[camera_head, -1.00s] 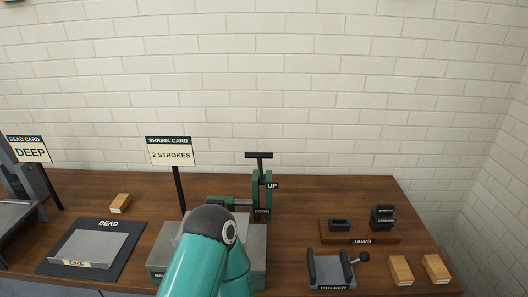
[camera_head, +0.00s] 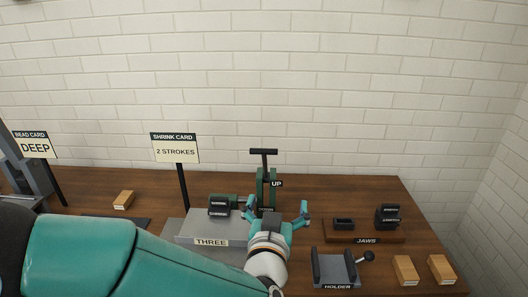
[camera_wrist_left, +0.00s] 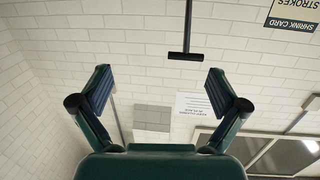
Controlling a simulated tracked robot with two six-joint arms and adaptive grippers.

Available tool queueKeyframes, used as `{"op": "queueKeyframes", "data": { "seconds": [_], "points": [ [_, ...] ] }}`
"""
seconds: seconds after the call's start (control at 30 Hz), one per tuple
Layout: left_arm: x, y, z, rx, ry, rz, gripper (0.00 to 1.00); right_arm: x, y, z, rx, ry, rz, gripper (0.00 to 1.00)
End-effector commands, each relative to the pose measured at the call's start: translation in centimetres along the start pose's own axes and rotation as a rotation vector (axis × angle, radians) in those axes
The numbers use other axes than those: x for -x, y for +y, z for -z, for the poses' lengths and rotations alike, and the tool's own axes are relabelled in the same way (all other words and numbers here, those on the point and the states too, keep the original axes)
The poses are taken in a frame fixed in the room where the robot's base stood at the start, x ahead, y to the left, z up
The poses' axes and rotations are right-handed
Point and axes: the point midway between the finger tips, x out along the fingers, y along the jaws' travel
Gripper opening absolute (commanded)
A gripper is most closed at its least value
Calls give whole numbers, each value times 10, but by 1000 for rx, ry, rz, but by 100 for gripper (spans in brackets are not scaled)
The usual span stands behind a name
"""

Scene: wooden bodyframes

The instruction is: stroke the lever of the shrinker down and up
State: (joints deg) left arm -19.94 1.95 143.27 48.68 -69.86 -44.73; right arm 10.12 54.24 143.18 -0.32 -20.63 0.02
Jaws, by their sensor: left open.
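The shrinker (camera_head: 263,188) is a green upright tool at the back of the bench. Its black T-shaped lever (camera_head: 263,152) stands upright, with the grip bar above the UP label (camera_head: 277,184). My left gripper (camera_head: 276,208) is open and empty in front of the shrinker, lower than the lever's grip bar and apart from it. It hides part of the shrinker's lower body. In the left wrist view the lever (camera_wrist_left: 187,54) hangs into the picture between and beyond the open fingers (camera_wrist_left: 158,82). My right gripper is not in view.
The SHRINK CARD sign (camera_head: 175,148) reads 2 STROKES. A JAWS tray (camera_head: 364,238), a HOLDER (camera_head: 337,270) and wooden blocks (camera_head: 405,269) are on the right. The bench behind the jaws is clear.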

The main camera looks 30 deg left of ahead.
Motion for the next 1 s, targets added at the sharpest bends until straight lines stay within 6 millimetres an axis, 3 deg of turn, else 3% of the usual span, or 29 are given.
{"op": "queueKeyframes", "data": {
  "seconds": [0.03, 0.1, 0.23, 0.37, 1.0],
  "points": [
    [8, -12, 17, 14, 36, 37, 98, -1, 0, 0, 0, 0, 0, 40],
    [14, -24, 30, 21, 62, 78, 98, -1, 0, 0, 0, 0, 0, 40],
    [16, -35, 40, 25, 78, 115, 98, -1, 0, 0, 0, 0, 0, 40],
    [3, -37, 42, 23, 77, 120, 98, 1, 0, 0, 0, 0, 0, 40],
    [-122, -51, 51, 23, 75, 116, 98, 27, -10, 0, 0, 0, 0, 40]
  ]
}}
